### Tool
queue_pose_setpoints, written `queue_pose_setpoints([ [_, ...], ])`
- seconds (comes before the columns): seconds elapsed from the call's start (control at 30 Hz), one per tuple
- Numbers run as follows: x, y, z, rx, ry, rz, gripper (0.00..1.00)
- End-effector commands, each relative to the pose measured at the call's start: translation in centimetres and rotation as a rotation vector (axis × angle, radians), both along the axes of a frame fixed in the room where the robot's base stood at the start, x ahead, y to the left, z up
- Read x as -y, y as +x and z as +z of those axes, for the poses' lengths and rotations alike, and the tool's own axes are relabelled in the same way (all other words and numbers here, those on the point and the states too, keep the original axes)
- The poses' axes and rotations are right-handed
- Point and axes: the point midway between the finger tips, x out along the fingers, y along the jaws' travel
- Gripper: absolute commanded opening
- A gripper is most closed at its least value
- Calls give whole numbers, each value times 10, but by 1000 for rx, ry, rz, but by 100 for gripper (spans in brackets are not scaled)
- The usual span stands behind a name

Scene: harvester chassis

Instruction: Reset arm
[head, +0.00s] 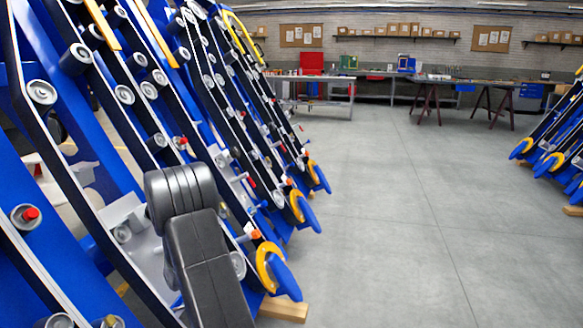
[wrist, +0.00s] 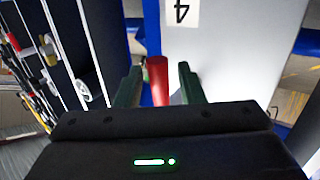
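My gripper (wrist: 160,80) shows in the wrist view with its two dark green fingers apart. A red cylindrical part (wrist: 158,80) shows between the fingers, with a gap on either side of it. I cannot tell how far beyond the fingertips it lies. Behind it is a pale panel with a label marked 4 (wrist: 181,12). In the head view my dark arm reaches up from the bottom into the left-hand chassis (head: 135,175); the gripper itself cannot be made out there.
Blue chassis frames with black rails and rollers fill the left of the head view. Yellow-rimmed ends (head: 268,265) stick out above a wooden block (head: 284,309). Another chassis (head: 555,145) stands at right. Grey floor (head: 400,220) between is clear. Workbenches (head: 480,85) stand at the back.

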Motion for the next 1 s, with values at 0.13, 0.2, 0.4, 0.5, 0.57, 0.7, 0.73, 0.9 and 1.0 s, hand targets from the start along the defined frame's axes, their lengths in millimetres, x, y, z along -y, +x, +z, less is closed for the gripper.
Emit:
queue_pose_setpoints([
  [0.13,8,-10,9,-3,2,-2,35],
  [0.2,14,-18,14,-4,1,-3,35],
  [0.4,35,-46,33,-5,1,-3,35],
  [0.5,46,-60,42,-5,0,-3,35],
  [0.57,52,-68,48,-4,1,-3,35],
  [0.7,66,-86,59,-5,0,-3,35],
  [0.73,69,-90,61,-5,0,-3,35],
  [0.9,63,-83,51,-5,-1,-2,35],
  [1.0,53,-69,42,-5,1,-2,35],
])
